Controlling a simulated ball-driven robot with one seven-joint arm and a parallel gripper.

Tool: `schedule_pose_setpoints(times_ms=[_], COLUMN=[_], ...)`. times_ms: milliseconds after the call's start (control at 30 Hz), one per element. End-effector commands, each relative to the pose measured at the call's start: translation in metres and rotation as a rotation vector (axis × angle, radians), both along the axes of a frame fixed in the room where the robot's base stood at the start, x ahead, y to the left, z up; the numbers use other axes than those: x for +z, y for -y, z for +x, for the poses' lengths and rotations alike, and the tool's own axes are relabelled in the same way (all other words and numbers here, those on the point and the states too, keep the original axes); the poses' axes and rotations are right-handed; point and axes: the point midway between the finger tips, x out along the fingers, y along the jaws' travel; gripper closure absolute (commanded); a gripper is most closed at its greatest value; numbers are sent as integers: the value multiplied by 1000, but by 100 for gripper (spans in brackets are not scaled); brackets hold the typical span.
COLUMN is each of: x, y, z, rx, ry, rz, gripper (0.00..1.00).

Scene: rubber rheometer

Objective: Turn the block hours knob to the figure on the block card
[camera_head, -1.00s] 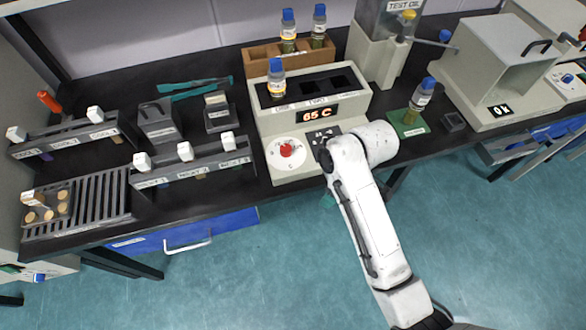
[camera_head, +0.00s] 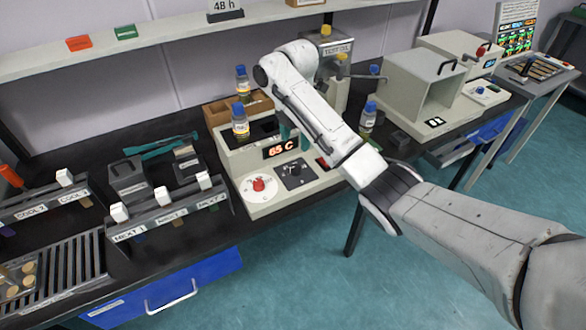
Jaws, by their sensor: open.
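The heating block (camera_head: 230,165) is a cream unit with a lit 65 C display. A red knob (camera_head: 259,185) sits on a round white dial at its front left. A small dark knob (camera_head: 293,170) sits on a black plate right of it; the marks are too small to read. Which knob is for hours I cannot read. A card reading 48 h (camera_head: 225,7) stands on the shelf, cut by the top edge. My gripper (camera_head: 284,128) shows only as teal finger parts over the block's right rear, above the display. It is open and apart from both knobs; my arm hides most of it.
A blue-capped bottle (camera_head: 240,122) stands in the block, another (camera_head: 242,83) in the wooden rack behind. A third bottle (camera_head: 368,117) stands to the right. Slotted holders (camera_head: 170,215) are to the left. The shelf (camera_head: 170,30) runs above the bench.

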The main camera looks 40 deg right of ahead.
Motion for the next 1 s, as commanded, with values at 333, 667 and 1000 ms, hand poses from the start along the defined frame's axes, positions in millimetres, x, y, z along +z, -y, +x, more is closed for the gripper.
schedule_pose_setpoints(times_ms=[333,667,1000], x=[-36,-90,-107], y=[1,1,1], z=[-1,0,0], rx=[7,6,7], ry=[-6,-4,-2], rz=[0,-1,-2], gripper=[40,40,40])
